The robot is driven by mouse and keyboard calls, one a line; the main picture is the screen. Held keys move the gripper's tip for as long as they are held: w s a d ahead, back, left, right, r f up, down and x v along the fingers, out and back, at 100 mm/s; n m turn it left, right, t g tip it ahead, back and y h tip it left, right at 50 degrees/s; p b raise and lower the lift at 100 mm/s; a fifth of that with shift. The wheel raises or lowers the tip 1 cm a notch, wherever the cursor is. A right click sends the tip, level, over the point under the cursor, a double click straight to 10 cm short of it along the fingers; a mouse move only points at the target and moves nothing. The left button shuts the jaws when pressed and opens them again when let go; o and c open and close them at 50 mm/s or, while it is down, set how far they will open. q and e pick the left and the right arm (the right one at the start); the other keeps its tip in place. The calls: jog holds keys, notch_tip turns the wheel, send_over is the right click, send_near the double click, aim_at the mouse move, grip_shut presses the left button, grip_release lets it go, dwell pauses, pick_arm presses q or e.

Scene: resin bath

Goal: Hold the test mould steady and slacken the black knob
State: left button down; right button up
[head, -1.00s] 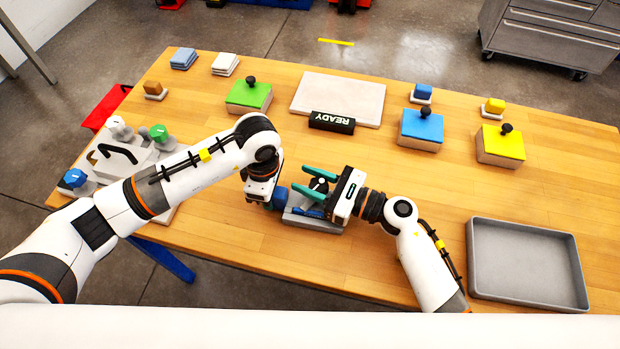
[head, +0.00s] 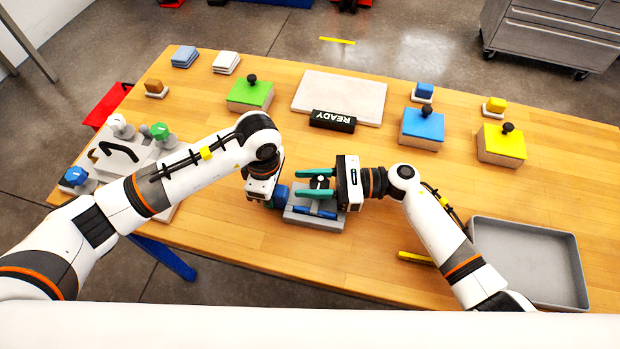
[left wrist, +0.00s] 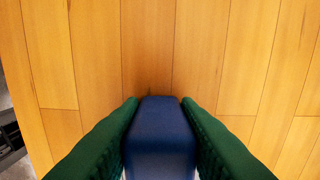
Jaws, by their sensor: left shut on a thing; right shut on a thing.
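The test mould (head: 327,224) is a grey block with a blue bar, lying on the wooden table between my grippers. A black knob (head: 320,182) stands on its far part. My right gripper (head: 308,184) comes from the right with its teal fingers on either side of the knob, shut on it. My left gripper is at the mould's left side, its fingertips largely hidden in the head view. In the left wrist view my left gripper (left wrist: 160,103) is shut on the mould's dark blue grip (left wrist: 160,135).
A READY sign (head: 332,121) and a pale slab (head: 345,95) lie beyond the mould. Green (head: 250,94), blue (head: 421,127) and yellow (head: 500,143) knobbed boxes stand at the back. A grey tray (head: 579,275) is at right, a knobbed panel (head: 125,163) at left.

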jog(key=n+g, duration=0.2)
jog(key=n+g+h, duration=0.1)
jog(key=g, duration=0.2)
jog(key=n+g+h, duration=0.1)
jog(key=n+g, duration=0.1)
jog(key=g, duration=0.1)
jog(key=shift+s+n, duration=0.3)
jog(key=shift+s, duration=0.1)
jog(key=n+g+h, duration=0.2)
jog(key=s+n+g+h, duration=0.1)
jog(key=n+g+h, duration=0.1)
jog(key=g+h, duration=0.1)
jog(key=shift+d+g, duration=0.2)
jog(key=shift+g, duration=0.1)
jog(key=shift+n, duration=0.3)
jog(key=shift+d+g+h, duration=0.15)
jog(key=shift+g+h, duration=0.15)
jog(key=o, duration=1)
jog(key=shift+w, duration=0.1)
jog(key=shift+d, duration=0.1)
jog(key=shift+r, duration=0.1)
notch_tip(320, 180, up, 10)
